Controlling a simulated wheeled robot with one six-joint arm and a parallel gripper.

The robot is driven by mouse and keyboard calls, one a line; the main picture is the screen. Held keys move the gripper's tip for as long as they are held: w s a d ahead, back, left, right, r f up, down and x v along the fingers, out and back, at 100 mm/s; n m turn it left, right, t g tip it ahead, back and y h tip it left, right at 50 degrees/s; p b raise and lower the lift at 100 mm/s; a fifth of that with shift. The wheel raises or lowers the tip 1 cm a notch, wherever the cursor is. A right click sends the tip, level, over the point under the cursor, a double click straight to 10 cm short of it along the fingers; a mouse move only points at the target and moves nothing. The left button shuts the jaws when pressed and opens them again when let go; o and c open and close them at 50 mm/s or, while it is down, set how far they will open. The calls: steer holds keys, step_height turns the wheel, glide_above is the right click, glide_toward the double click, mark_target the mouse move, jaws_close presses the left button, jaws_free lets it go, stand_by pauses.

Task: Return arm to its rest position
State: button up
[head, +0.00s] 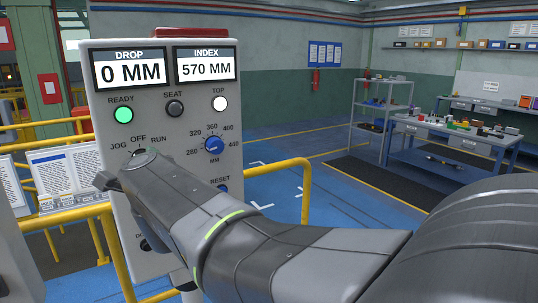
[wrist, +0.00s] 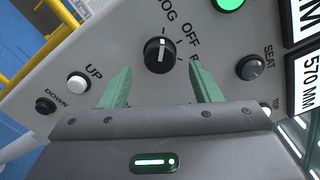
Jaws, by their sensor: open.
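My gripper (wrist: 160,66) is open in the wrist view, with its two green fingers apart and nothing between them. It faces the grey control panel (head: 105,215), just below the JOG/OFF/RUN knob (wrist: 158,50). The knob's white mark appears to point toward JOG. In the head view my arm comes in from the lower right, and its end is at the panel's left side; the fingertips and most of the knob are hidden there. The panel reads DROP 0 MM and INDEX 570 MM. The READY lamp (head: 123,115) is green, the TOP lamp (head: 220,103) white, the SEAT lamp (head: 175,108) dark.
The wrist view shows the UP button (wrist: 77,84) and DOWN button (wrist: 46,106) near the left finger. A yellow rail (head: 305,185) stands right of the panel. A workbench (head: 450,135) and shelf rack (head: 381,105) are far right. Open blue floor lies between.

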steer(key=shift+w+a+m+b, duration=0.2)
steer(key=shift+m+b, duration=0.15)
steer(key=shift+m, duration=1.35)
steer(key=shift+w+a+m+b, duration=0.1)
steer(key=shift+w+m+b, duration=0.2)
steer(key=shift+m, duration=1.4)
steer(key=shift+w+a+m+b, duration=0.1)
steer(key=shift+m+b, duration=0.3)
steer(key=shift+m, duration=1.3)
